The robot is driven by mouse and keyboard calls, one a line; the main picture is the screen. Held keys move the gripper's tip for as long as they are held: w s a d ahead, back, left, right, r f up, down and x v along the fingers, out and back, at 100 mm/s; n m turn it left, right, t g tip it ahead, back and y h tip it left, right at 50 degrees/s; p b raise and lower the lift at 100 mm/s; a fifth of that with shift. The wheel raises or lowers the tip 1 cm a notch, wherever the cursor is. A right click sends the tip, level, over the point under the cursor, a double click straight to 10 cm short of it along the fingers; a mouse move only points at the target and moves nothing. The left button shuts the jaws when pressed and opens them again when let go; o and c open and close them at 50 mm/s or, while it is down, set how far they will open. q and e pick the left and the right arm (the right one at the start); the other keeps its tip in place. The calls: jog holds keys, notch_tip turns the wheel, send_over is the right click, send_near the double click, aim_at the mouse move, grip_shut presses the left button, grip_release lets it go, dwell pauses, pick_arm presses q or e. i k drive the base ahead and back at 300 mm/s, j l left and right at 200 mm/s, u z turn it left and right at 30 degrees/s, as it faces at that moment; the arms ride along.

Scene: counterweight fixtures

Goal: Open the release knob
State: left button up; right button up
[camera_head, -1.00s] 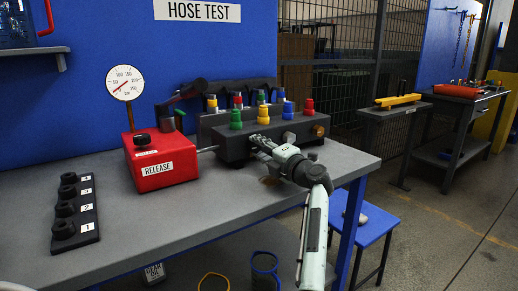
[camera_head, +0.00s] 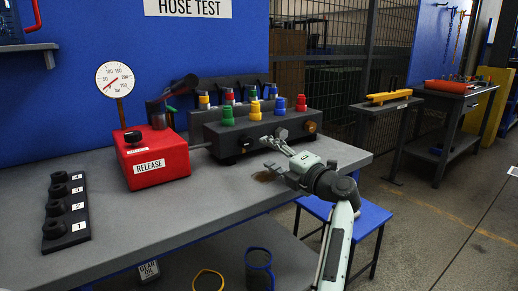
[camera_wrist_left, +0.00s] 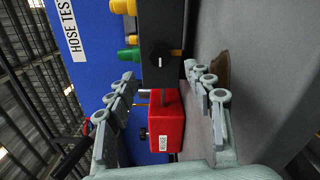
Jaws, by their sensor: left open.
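The red box (camera_head: 158,160) labelled RELEASE stands on the grey bench, with the black release knob (camera_head: 132,137) on its top left. In the left wrist view the red box (camera_wrist_left: 166,122) appears sideways, between and beyond the fingers, with the knob (camera_wrist_left: 143,133) at its left side. My left gripper (camera_head: 275,157) is open and empty, above the bench's front edge by the right half of the dark valve block. It is well to the right of the red box and apart from it. My right gripper is not in view.
The dark valve block (camera_head: 233,145) with several coloured caps stands right of the box. A pressure gauge (camera_head: 115,78) rises behind the box. A black strip with numbered sockets (camera_head: 67,212) lies at the left. Bench in front of the box is clear.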

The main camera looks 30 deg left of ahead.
aim_at(133, 137)
jog(key=k+l, duration=0.1)
jog(key=l, duration=0.25)
jog(key=k+l, duration=0.1)
jog(key=l, duration=0.25)
jog(key=k+l, duration=0.1)
jog(key=l, duration=0.25)
jog(key=k+l, duration=0.1)
jog(key=l, duration=0.25)
